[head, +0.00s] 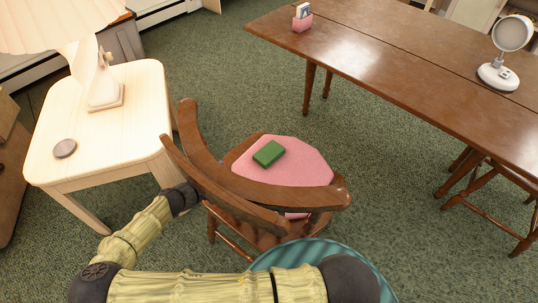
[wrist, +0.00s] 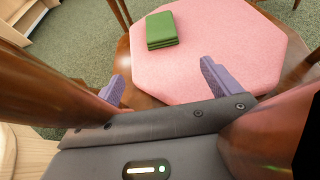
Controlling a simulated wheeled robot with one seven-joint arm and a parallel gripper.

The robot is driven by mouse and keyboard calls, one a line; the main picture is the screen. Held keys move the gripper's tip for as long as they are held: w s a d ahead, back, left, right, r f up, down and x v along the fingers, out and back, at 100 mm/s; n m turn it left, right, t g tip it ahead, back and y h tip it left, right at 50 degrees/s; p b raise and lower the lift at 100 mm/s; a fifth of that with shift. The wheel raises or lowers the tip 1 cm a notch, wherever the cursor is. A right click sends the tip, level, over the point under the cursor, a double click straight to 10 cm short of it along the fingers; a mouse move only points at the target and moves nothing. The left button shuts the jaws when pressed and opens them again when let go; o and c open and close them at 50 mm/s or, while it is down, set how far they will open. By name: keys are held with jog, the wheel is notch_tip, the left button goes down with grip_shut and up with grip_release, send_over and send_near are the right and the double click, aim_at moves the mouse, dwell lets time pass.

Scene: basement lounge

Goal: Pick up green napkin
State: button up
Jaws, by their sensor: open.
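The green napkin (head: 269,153) is a small folded stack lying on the pink seat cushion (head: 300,174) of a wooden chair. In the wrist view the napkin (wrist: 162,29) lies toward the far left part of the cushion (wrist: 215,60). My gripper (wrist: 160,82) is open and empty, with its two purple fingers apart at the near edge of the seat. The napkin is beyond the fingertips, not touching them. In the head view the fingers are hidden by the chair back.
The chair's curved wooden back (head: 222,187) stands close around my gripper; wooden parts show on both sides in the wrist view. A pale side table (head: 117,130) with a lamp stands left. A long wooden table (head: 400,62) stands right. Green carpet lies between.

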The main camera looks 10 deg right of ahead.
jog(key=b, duration=0.2)
send_near(258, 161)
jog(key=x, duration=0.4)
jog(key=shift+f, duration=0.1)
jog(key=shift+b+x, duration=0.95)
jog(key=shift+x, duration=1.6)
jog(key=shift+d, duration=0.1)
jog(key=c, duration=1.1)
jog(key=shift+o, duration=0.2)
jog(key=shift+r, duration=0.25)
